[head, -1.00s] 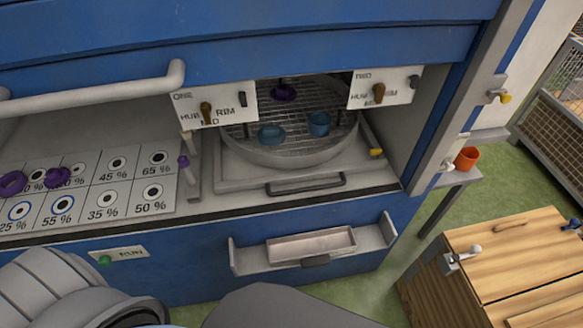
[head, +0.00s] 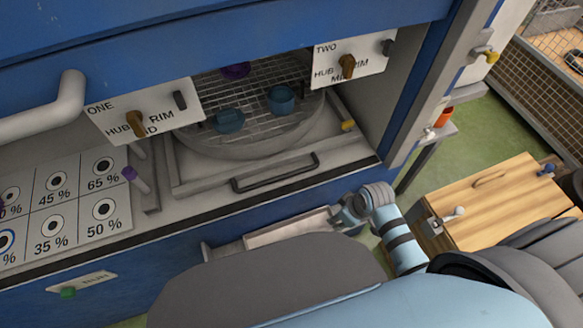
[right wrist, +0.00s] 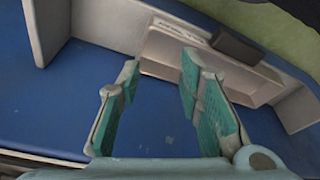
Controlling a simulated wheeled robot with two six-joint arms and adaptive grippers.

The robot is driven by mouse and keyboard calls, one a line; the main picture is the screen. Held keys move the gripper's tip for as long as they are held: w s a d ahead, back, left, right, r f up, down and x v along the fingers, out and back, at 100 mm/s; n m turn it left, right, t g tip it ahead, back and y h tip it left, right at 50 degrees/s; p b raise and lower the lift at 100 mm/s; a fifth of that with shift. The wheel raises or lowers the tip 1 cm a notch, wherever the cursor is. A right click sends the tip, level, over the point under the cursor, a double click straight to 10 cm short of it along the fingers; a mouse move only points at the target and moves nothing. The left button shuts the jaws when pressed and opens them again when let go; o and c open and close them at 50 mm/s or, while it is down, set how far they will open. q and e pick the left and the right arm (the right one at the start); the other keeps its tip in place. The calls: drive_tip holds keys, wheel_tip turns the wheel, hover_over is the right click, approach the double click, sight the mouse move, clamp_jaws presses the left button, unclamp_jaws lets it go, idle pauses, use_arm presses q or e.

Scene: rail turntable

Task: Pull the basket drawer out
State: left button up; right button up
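The round wire-mesh basket (head: 262,100) sits in the bay of the blue cabinet on a grey sliding base (head: 200,184). A dark bar handle (head: 275,172) is on the front of this base, which looks pushed in. Two blue cups (head: 281,99) (head: 229,120) and a purple piece (head: 236,70) are in the basket. My right gripper (head: 345,213) is in front of the cabinet, below and right of the handle and apart from it. In the right wrist view its teal-padded fingers (right wrist: 163,75) are spread with nothing between them. My left gripper is out of view.
Below the bay, a shallow tray (head: 290,228) sits on a low ledge, close to my right gripper; its dark grip shows in the right wrist view (right wrist: 238,48). A wooden box (head: 485,195) stands at right.

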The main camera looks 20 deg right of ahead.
drive_tip(key=w+a+r+n+y, duration=0.2)
drive_tip(key=w+r+n, duration=0.4)
drive_tip(key=r, duration=0.5)
drive_tip(key=n+y, duration=0.1)
drive_tip(key=n, duration=0.7)
approach(293, 173)
drive_tip(key=shift+g, duration=0.4)
drive_tip(key=b+x, duration=0.1)
drive_tip(key=x, duration=0.1)
drive_tip(key=b+x, duration=0.1)
drive_tip(key=x, duration=0.2)
drive_tip(key=b+x, duration=0.1)
drive_tip(key=x, duration=0.2)
drive_tip(key=shift+w, duration=0.45)
clamp_jaws()
